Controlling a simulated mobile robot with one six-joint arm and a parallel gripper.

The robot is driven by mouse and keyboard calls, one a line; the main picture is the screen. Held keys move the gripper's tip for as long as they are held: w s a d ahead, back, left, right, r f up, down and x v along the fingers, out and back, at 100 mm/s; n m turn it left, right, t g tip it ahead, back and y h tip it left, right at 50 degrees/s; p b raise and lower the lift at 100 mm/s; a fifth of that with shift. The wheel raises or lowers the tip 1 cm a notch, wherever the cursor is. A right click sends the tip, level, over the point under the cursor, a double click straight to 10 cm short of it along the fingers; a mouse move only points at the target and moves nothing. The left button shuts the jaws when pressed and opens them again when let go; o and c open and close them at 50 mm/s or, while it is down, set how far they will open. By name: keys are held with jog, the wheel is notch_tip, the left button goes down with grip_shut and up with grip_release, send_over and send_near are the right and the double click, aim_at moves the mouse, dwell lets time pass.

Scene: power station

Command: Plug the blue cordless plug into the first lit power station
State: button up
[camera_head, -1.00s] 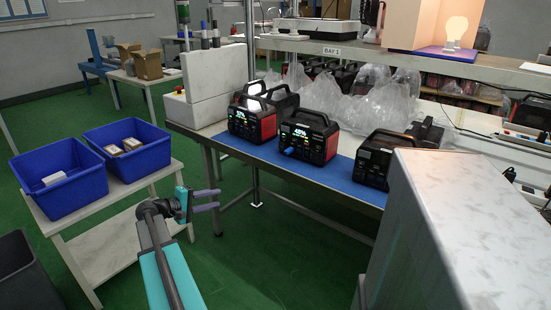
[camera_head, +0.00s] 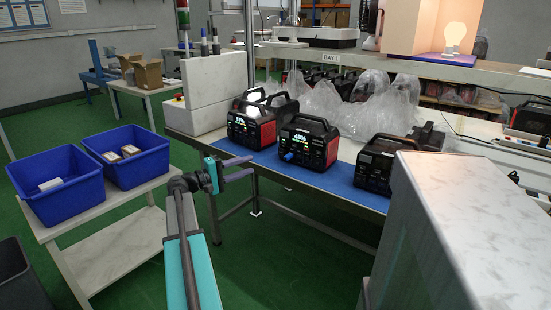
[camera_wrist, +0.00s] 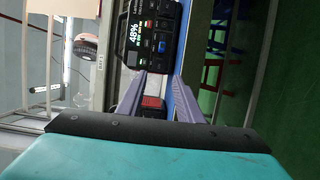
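Two power stations with lit screens stand on a blue mat (camera_head: 330,183): the left one (camera_head: 252,132) and the middle one (camera_head: 308,148), which also shows in the wrist view (camera_wrist: 152,30). A blue plug (camera_head: 288,157) sits against the lower front of the middle station; it shows in the wrist view too (camera_wrist: 162,47). A third station (camera_head: 376,166) on the right has a dark front. My gripper (camera_head: 252,167) is open and empty, in front of the bench edge, left of the plug. In the wrist view a red and black part shows between the fingers, apart from them.
Two blue bins (camera_head: 60,185) stand on a low table at the left. White blocks (camera_head: 208,85) stand behind the left station. Clear plastic bags (camera_head: 345,110) lie behind the stations. A large grey box (camera_head: 440,220) fills the right foreground.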

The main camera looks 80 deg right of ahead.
aim_at(281, 155)
jog(key=b+x, duration=0.1)
jog(key=x, duration=1.2)
jog(key=shift+s+d, duration=0.15)
jog(key=shift+s, duration=0.05)
jog(key=shift+c, duration=0.2)
grip_shut()
